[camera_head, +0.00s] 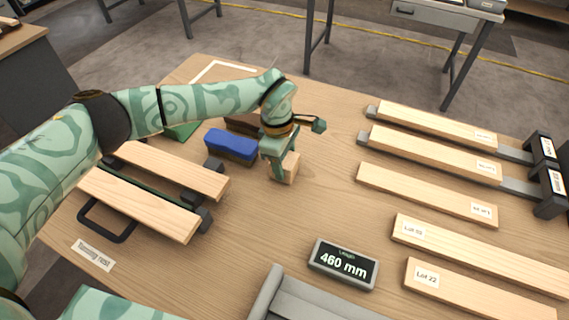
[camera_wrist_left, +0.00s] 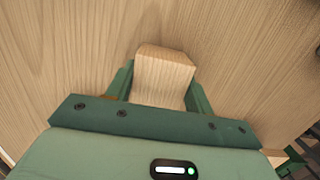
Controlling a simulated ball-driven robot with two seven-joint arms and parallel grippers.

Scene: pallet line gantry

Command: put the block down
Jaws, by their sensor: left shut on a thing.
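A small light wooden block (camera_head: 291,169) is between the fingers of my left gripper (camera_head: 281,164), over the middle of the wooden table, just right of a blue block. In the left wrist view the block (camera_wrist_left: 164,74) sits between the two green fingers of the left gripper (camera_wrist_left: 160,92), its end standing out beyond them. The gripper is shut on it and points down at the table. I cannot tell whether the block touches the tabletop. My right gripper is not in view.
The blue block (camera_head: 231,145) is close left of the gripper. Two planks (camera_head: 140,205) lie on a rest at left. Several labelled planks (camera_head: 428,194) lie at right. A 460 mm display (camera_head: 343,265) and a grey channel (camera_head: 310,302) are at the front. Bare table lies between.

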